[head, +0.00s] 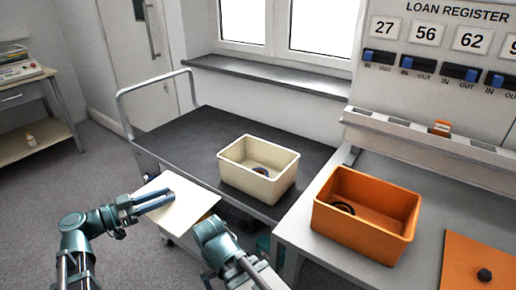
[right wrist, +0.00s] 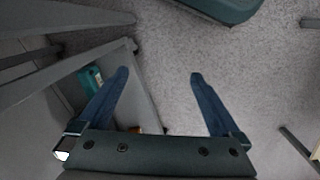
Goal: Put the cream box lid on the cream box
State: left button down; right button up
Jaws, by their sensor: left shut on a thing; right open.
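The cream box (head: 232,176) stands open on the dark cart top, with a dark blue item (head: 261,171) inside. The cream box lid (head: 183,212) is a flat pale panel, held in front of the cart and to the left of the box, apart from it. My left gripper (head: 160,198) is shut on the lid near its left side. My right gripper is at the lower middle of the head view, close to the lid's lower right; its fingers are spread and empty in the right wrist view (right wrist: 160,75). The lid's underside is hidden.
An orange box (head: 335,222) with a dark ring-shaped item inside stands on the grey bench at right. An orange lid (head: 460,262) with a black knob lies beside it. The dark cart top (head: 190,135) is clear left of the cream box. A rail rises at the cart's far-left end.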

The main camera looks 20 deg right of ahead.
aim_at(184, 202)
pick_arm(q)
jog(key=s+d+r+n+t+p, duration=0.1)
jog(key=d+r+p, duration=0.55)
jog(key=r, duration=0.25)
pick_arm(e)
notch_tip(184, 202, up, 8)
jog(key=s+a+r, duration=0.1)
jog(key=s+a, duration=0.1)
pick_arm(q)
jog(key=s+d+r+m+g+p, duration=0.2)
jog(key=s+d+p, duration=0.15)
jog(key=d, duration=0.85)
pick_arm(e)
jog(key=w+d+r, duration=0.2)
jog(key=w+d, duration=0.2)
pick_arm(q)
jog(key=w+d+f+b, duration=0.5)
jog(key=w+d, duration=0.4)
jog(key=w, duration=0.3)
jog(key=shift+w+d, duration=0.25)
jog(key=shift+w, duration=0.05)
pick_arm(e)
jog(key=shift+n, duration=0.3)
jog(key=f, duration=0.5)
jog(key=shift+s+f, duration=0.1)
jog(key=shift+s, duration=0.15)
